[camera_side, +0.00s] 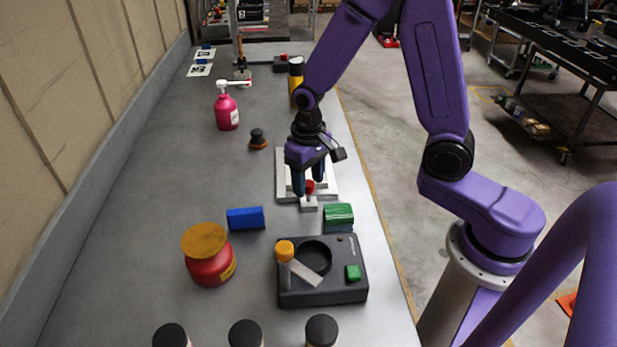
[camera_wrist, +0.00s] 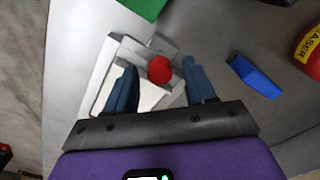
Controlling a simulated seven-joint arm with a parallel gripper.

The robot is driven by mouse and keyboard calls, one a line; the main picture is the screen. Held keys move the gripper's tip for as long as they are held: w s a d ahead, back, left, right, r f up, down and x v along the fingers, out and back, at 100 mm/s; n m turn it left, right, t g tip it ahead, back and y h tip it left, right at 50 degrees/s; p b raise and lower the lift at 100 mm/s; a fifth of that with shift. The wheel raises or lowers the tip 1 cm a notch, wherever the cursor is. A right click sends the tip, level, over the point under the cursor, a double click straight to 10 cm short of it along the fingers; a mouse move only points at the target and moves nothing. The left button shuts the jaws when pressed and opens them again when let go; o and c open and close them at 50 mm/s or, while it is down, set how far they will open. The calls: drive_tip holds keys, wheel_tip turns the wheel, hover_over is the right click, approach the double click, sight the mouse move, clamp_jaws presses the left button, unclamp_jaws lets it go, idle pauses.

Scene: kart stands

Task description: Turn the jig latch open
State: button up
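A pale grey jig (camera_side: 286,187) lies flat on the bench under my gripper, and a small red knob (camera_side: 309,187) stands on it. In the wrist view the red knob (camera_wrist: 159,69) sits beside grey blocks on the jig (camera_wrist: 104,72). My gripper (camera_side: 309,184) points down with its blue fingers open, one on each side of the knob. The wrist view shows gaps between the knob and both fingers (camera_wrist: 159,66). A black box (camera_side: 322,293) nearer the camera carries a grey lever with an orange knob (camera_side: 285,250) beside a round hole. I cannot tell for certain which part is the latch.
A green block (camera_side: 338,217) and a blue block (camera_side: 245,218) lie close to the jig. A red jar (camera_side: 211,268) with an orange lid, a pink pump bottle (camera_side: 227,112) and a yellow bottle (camera_side: 296,78) stand around. The bench's left middle is clear.

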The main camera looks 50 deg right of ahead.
sight(310, 186)
wheel_tip(310, 186, up, 17)
drive_tip(key=shift+r, duration=0.2)
idle(0.6)
drive_tip(key=s+f+n, duration=0.3)
drive_tip(key=s+n, duration=0.3)
drive_tip(key=s, duration=0.5)
drive_tip(key=s+f+n, duration=0.4)
drive_tip(key=s+n, duration=0.2)
drive_tip(key=s, duration=0.5)
drive_tip(key=shift+d+n, duration=0.15)
drive_tip(key=shift+n, duration=0.25)
